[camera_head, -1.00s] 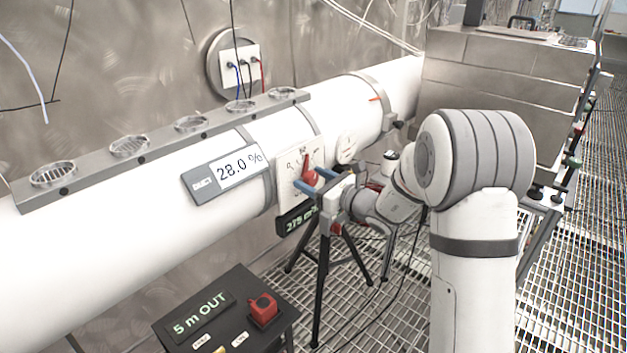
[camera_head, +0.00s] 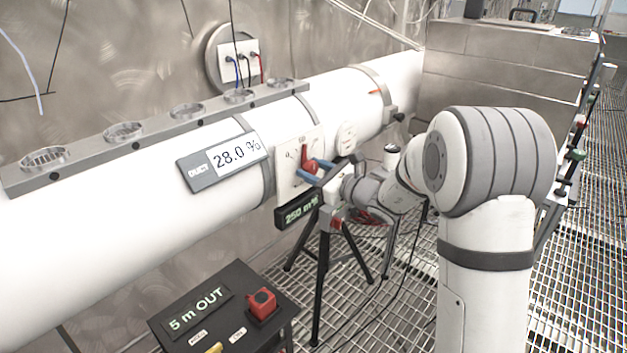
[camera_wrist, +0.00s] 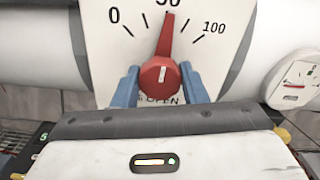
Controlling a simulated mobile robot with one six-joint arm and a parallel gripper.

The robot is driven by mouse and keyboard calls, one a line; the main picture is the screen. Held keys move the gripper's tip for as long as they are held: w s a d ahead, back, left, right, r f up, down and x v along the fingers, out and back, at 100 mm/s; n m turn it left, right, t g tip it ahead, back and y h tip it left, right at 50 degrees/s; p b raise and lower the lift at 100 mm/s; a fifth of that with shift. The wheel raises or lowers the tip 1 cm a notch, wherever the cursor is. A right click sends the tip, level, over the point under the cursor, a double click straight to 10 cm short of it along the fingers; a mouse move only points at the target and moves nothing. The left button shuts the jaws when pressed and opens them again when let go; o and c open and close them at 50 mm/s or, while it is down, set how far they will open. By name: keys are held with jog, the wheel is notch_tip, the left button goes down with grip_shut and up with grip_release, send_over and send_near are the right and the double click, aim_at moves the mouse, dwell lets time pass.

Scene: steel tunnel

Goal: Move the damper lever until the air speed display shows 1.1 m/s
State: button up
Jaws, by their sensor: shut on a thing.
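The damper lever (camera_head: 308,163) is a red knob with a pointer on a white dial plate (camera_head: 287,185) fixed to the duct. It also shows in the wrist view (camera_wrist: 166,40), pointing almost straight up near the 50 mark. My gripper (camera_head: 314,169) has its blue fingers on both sides of the red knob and is shut on it; the fingers also show in the wrist view (camera_wrist: 160,86). A small dark display (camera_head: 298,211) below the dial reads about 250 in m³, its unit partly unclear. I see no display reading m/s.
A grey duct display (camera_head: 222,162) reads 28.0 %. A black tripod (camera_head: 324,275) stands below the dial. A small gauge (camera_head: 347,138) sits right of it.

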jog(key=shift+f+n+b, duration=0.2)
jog(key=shift+n+b, duration=0.5)
jog(key=shift+b, duration=0.5)
jog(key=shift+r, duration=0.2)
jog(key=o, duration=1)
jog(key=shift+c, duration=0.2)
jog(key=v, duration=0.7)
jog(key=shift+s+d, duration=0.25)
jog(key=shift+d, duration=0.1)
